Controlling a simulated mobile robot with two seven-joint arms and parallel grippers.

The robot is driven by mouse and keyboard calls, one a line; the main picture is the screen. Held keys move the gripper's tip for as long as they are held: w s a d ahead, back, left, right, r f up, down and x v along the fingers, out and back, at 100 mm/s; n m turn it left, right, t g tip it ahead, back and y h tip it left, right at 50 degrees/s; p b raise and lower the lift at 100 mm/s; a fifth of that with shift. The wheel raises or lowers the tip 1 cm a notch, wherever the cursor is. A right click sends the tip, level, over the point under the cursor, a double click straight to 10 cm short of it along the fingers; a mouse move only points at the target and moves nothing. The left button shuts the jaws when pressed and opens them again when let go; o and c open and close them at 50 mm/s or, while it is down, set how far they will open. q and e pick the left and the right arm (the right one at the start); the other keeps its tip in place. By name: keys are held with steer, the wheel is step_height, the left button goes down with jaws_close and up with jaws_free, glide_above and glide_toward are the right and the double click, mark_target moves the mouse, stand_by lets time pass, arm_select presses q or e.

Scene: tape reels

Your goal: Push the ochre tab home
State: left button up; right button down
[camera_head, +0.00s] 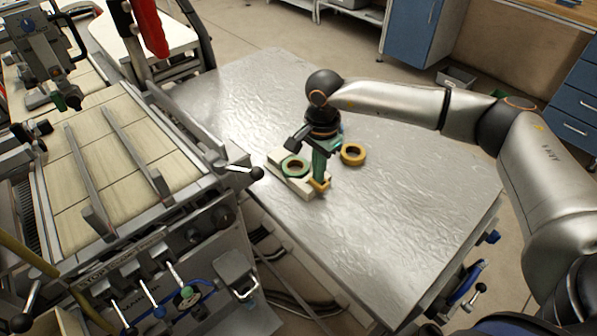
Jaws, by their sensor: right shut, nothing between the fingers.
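A cream holder block (305,190) lies on the metal table, with a green tape reel (287,170) on it. A small ochre tab (322,186) shows at the right end of the block. My right gripper (319,179) points down with its green fingers shut and empty. Its fingertips are right at the tab and hide part of it; whether they touch it I cannot tell. The gripper also covers part of the block and reel. My left gripper is not in view.
An ochre tape reel (345,158) lies on the table just right of the gripper. A bit of something blue shows behind the wrist. A machine with levers (150,215) stands along the table's left edge. The table's right and front (400,220) are clear.

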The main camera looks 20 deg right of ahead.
steer(key=shift+r+p, duration=2.2)
steer(key=shift+r, duration=1.3)
steer(key=shift+f, duration=0.1)
